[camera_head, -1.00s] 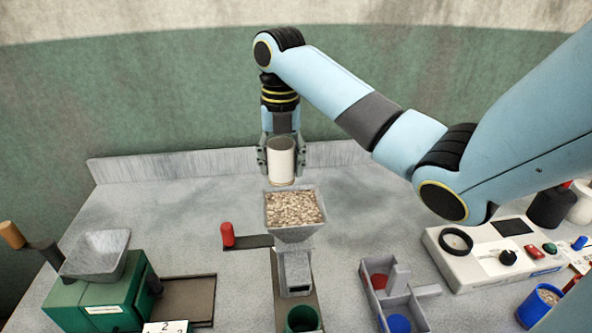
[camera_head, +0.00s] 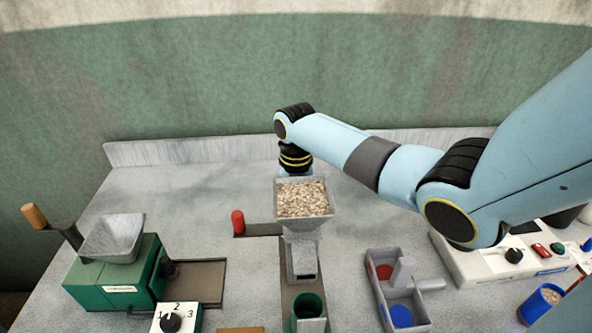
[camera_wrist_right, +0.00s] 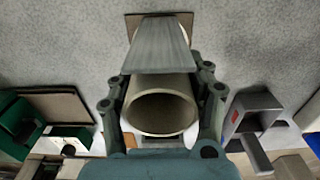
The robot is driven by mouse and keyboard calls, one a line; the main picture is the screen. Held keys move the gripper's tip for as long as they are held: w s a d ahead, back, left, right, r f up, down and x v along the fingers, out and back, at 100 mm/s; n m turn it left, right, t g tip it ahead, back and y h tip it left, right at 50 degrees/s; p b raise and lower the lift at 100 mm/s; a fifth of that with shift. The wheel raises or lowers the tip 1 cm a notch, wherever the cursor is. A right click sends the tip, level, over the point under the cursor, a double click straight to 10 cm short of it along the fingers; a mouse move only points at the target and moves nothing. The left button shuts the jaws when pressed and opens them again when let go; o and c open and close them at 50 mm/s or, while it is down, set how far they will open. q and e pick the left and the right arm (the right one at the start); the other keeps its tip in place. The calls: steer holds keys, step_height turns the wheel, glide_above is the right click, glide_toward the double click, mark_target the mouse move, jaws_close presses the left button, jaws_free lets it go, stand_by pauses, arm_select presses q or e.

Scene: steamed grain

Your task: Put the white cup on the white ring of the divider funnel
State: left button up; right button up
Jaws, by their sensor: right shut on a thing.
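The white cup (camera_wrist_right: 160,112) is in the right wrist view, its round open end facing the camera. My right gripper (camera_wrist_right: 162,88) has its fingers on both sides of the cup and is shut on it. In the head view the gripper and cup are hidden behind a grey funnel (camera_head: 303,214) full of pale grain. In the wrist view a grey sloped plate (camera_wrist_right: 160,52) hides part of the cup's far side. White curved edges (camera_wrist_right: 187,28) show beside that plate on a brown board; I cannot tell whether they are the white ring. My left gripper is not in view.
A green grinder (camera_head: 100,285) with a grey hopper stands at the left. A red knob (camera_head: 238,222) is left of the funnel, a green cup (camera_head: 308,308) below it. A grey divided tray (camera_head: 383,312) and control box (camera_head: 480,260) are at the right. The back-left table is clear.

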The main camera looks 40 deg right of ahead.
steer(key=shift+f, duration=1.85)
steer(key=shift+f, duration=0.1)
steer(key=o, duration=1.1)
steer(key=shift+b, duration=0.3)
steer(key=shift+o, duration=0.2)
step_height(320, 180, up, 12)
steer(key=shift+s, duration=0.15)
